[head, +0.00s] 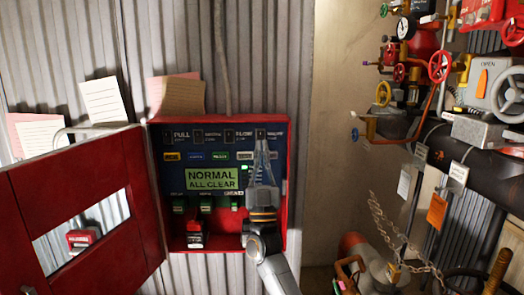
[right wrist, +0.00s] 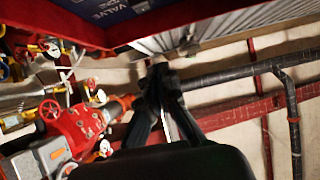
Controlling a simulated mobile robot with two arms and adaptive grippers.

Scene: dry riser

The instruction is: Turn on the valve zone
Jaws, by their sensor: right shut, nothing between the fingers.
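A red alarm panel box (head: 290,190) hangs on the corrugated wall, its red door (head: 85,220) swung open to the left. Its dark blue face has a top row of labelled switches; the rightmost, the valve zone switch (head: 262,134), has a label that is hard to read. My right gripper (head: 262,143) points up in front of the panel's right side, shut and empty, its tips just below that switch. I cannot tell if they touch it. In the right wrist view the shut fingers (right wrist: 160,72) are near a blue plate reading "VALVE" (right wrist: 118,8). My left gripper is not in view.
A green display (head: 212,178) reads "NORMAL ALL CLEAR". Green-tipped modules sit below it. Pipes, gauges and handwheels (head: 440,66) crowd the right side, with a chain (head: 385,225) hanging lower. Paper notes (head: 176,95) stick to the wall.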

